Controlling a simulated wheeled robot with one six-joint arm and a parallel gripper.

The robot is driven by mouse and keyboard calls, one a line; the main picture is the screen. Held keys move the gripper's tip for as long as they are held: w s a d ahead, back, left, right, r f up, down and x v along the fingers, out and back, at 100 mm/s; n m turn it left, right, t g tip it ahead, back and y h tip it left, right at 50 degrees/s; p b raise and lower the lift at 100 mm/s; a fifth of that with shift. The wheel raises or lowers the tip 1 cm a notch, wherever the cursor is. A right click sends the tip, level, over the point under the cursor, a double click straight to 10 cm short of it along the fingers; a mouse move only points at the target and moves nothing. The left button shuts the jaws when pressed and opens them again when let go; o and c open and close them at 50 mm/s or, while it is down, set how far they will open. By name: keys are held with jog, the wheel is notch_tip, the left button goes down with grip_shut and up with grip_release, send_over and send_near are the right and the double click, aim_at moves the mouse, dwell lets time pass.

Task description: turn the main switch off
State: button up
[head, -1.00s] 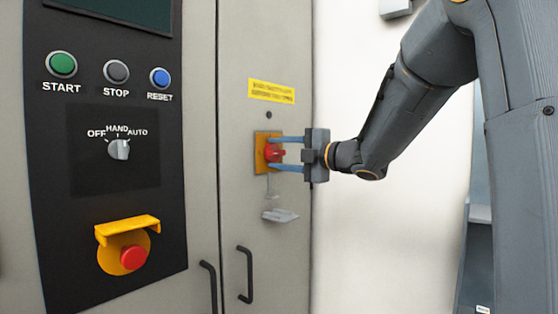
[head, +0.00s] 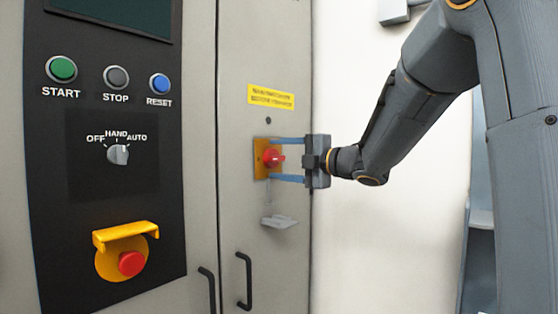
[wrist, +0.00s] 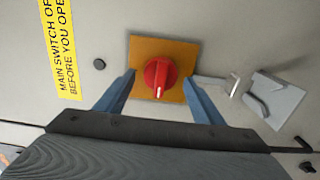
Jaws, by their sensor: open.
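The main switch is a red rotary knob (head: 272,157) on a yellow-orange plate (head: 260,160), fixed to the grey cabinet door. In the wrist view the red knob (wrist: 160,76) has a pale mark on its grip, pointing toward my gripper. My gripper (head: 288,160) is open, with its two blue fingers above and below the knob in the head view. In the wrist view the fingers (wrist: 160,92) stand on both sides of the knob, with gaps between them and it. Whether the fingertips touch the plate, I cannot tell.
A grey metal hasp (wrist: 275,98) hangs beside the plate, close to one finger; it also shows below the knob in the head view (head: 279,221). A yellow warning label (head: 271,95) sits above. A black door handle (head: 243,281) is below. The control panel (head: 90,205) is at left.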

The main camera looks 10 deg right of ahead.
jog(key=v, duration=0.7)
jog(key=shift+s+b, duration=0.15)
jog(key=shift+b, duration=0.15)
jog(key=shift+d, duration=0.2)
